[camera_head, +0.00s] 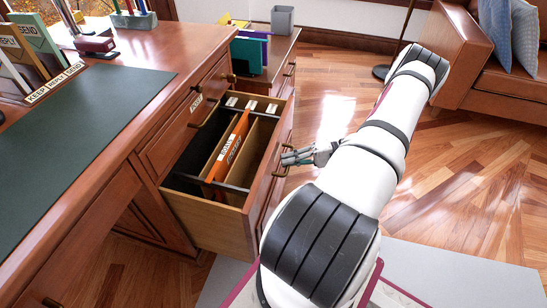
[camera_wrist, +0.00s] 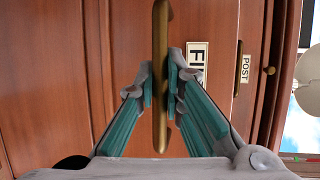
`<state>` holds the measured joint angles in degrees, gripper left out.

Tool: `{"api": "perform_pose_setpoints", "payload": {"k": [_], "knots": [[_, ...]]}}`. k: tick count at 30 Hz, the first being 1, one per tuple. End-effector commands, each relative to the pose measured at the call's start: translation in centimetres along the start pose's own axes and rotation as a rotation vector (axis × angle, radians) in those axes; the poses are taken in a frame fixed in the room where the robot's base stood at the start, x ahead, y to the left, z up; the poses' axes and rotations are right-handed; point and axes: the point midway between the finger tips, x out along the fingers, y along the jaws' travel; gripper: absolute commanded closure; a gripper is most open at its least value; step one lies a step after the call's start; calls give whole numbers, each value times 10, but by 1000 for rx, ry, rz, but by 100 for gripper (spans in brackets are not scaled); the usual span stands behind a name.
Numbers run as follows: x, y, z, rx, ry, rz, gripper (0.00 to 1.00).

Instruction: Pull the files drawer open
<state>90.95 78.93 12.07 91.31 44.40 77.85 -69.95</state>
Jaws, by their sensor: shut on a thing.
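The files drawer (camera_head: 215,212) stands well out from the wooden desk in the head view. An orange folder (camera_head: 228,143) and dark and tan dividers show inside it. Its brass handle (camera_head: 285,160) is on the drawer front, and my gripper (camera_head: 294,158) reaches it from the right. In the wrist view the handle (camera_wrist: 160,60) runs up the middle between the fingers of my gripper (camera_wrist: 161,90), which is shut on it. A label (camera_wrist: 196,62), partly hidden by a finger, shows beside the handle.
A closed drawer with a brass handle (camera_head: 210,108) sits above the open one. The desk top (camera_head: 85,125) has a green pad and file boxes at left. A sofa (camera_head: 500,80) stands at upper right.

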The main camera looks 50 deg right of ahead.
Motion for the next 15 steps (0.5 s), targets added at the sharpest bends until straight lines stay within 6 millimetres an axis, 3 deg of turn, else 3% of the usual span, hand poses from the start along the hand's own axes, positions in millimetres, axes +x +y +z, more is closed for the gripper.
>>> {"api": "perform_pose_setpoints", "payload": {"k": [6, 15], "knots": [[-40, 7, 14, -4, 3, -3, 100], [-80, 15, 31, -4, 3, -4, 100]]}}
